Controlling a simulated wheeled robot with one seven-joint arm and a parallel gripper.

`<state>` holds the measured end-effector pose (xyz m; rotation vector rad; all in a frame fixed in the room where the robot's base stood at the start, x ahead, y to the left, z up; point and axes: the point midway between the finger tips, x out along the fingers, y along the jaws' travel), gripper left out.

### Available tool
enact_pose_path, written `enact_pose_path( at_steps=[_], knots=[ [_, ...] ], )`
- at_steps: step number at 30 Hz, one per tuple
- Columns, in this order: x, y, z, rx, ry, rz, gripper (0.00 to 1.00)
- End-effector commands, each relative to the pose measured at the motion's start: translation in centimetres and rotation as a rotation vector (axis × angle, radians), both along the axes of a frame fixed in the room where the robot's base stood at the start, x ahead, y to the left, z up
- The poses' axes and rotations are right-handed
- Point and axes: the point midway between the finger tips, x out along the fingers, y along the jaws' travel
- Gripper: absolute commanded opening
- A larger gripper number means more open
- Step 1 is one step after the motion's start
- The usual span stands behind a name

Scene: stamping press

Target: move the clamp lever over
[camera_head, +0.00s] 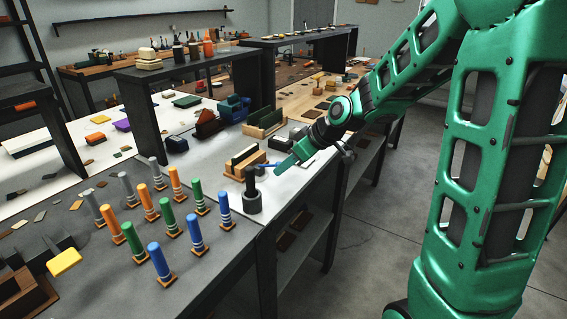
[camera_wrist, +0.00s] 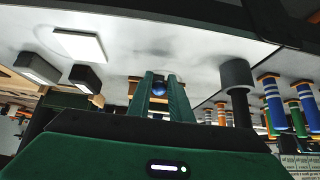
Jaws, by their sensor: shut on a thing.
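The clamp lever shows as a blue handle (camera_head: 264,165) beside a light wooden block fixture (camera_head: 238,170) on the white bench top. Its round blue end (camera_wrist: 159,88) sits between my two green fingers in the wrist view. My gripper (camera_head: 279,167) reaches in from the right, low over the bench, and is shut on this blue end; it also shows in the wrist view (camera_wrist: 160,79). The fingers hide part of the lever. The lever's pivot cannot be made out.
A dark upright post on a round base (camera_head: 252,203) stands close in front of the lever. Several coloured, banded cylinders (camera_head: 197,232) stand on the grey bench at left. Dark blocks (camera_wrist: 88,77) and a white plate (camera_wrist: 80,44) lie nearby. The aisle floor (camera_head: 370,220) is clear.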

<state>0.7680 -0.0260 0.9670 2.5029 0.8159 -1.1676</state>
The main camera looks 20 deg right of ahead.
Motion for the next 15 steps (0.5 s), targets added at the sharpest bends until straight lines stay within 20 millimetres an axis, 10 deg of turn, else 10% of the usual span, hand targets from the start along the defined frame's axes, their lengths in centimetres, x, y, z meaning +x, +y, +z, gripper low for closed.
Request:
enact_pose_path(
  at_steps=[15],
  knots=[
    [-0.15,-0.85,-1.07,-0.006,-0.002,-0.013,0.06]
  ],
)
